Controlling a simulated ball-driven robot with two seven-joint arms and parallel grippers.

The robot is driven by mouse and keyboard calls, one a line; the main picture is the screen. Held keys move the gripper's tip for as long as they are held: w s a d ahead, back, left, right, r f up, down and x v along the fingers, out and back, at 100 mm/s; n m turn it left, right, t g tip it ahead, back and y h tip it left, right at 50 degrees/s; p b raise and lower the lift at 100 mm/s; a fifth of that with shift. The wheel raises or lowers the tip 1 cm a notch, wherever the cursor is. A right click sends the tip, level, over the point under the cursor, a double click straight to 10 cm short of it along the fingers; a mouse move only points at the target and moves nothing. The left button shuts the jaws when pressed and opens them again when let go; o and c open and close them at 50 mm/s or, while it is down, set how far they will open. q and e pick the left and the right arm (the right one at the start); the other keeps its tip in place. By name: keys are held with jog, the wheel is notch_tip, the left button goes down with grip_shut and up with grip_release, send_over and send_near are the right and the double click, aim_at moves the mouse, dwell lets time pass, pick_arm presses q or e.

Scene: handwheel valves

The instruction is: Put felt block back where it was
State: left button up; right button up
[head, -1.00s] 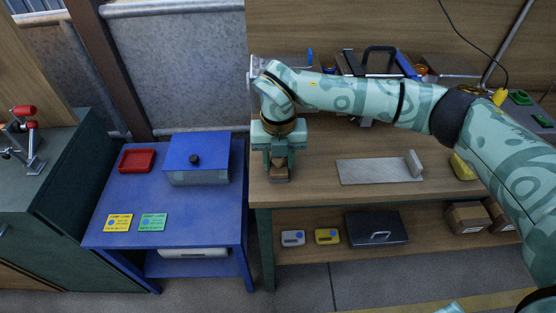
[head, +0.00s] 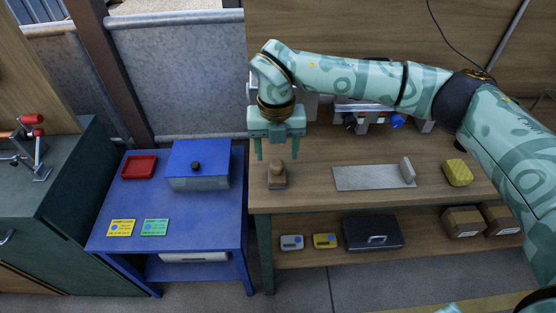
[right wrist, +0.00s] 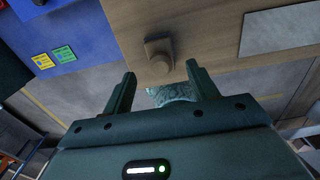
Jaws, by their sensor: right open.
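The felt block (head: 277,180), a small brown block with a rounded knob on top, stands upright on the left front part of the wooden workbench (head: 320,205). My right gripper (head: 277,158) is open above it, its fingers pointing down and spread to either side of the knob's line, apart from the block. In the right wrist view the block (right wrist: 160,52) lies just beyond the open fingertips (right wrist: 160,70), with nothing between them. My left gripper is not in view.
A grey metal plate with an upright end (head: 370,178) and a yellow sponge-like block (head: 457,173) lie to the right. A blue table (head: 190,212) at left holds a blue lidded box (head: 198,170), a red tray (head: 139,167) and two cards. Bare wood lies between block and plate.

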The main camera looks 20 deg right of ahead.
aim_at(277, 161)
notch_tip(277, 161, up, 6)
jog(key=shift+p, duration=0.65)
